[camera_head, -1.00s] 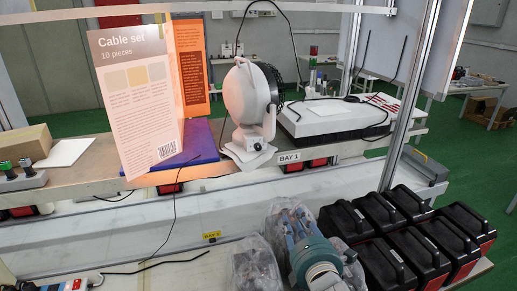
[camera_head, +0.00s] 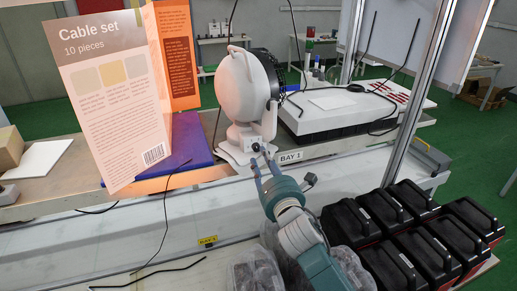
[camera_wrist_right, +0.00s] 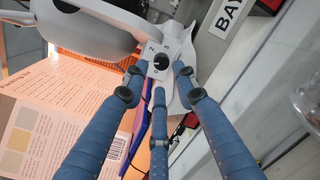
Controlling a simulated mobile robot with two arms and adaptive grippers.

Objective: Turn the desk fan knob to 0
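The white desk fan (camera_head: 243,88) stands on the workbench with its head facing left. Its dark round knob (camera_wrist_right: 160,60) is on the front of the base, with the digits 2 and 3 printed above it and another mark below. The knob's exact setting is too small to tell. In the head view the knob (camera_head: 256,147) sits right at my fingertips. My right gripper (camera_head: 262,158) is in front of the base. In the wrist view its three blue fingers (camera_wrist_right: 158,76) are spread around the knob, apart from one another. Contact is not clear. My left gripper is out of view.
A cable set leaflet (camera_head: 110,95) and an orange sheet (camera_head: 178,55) stand left of the fan, by a blue mat (camera_head: 195,140). A white device (camera_head: 340,108) is at the right. Black boxes (camera_head: 405,235) fill the lower right. A metal post (camera_head: 425,95) rises there.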

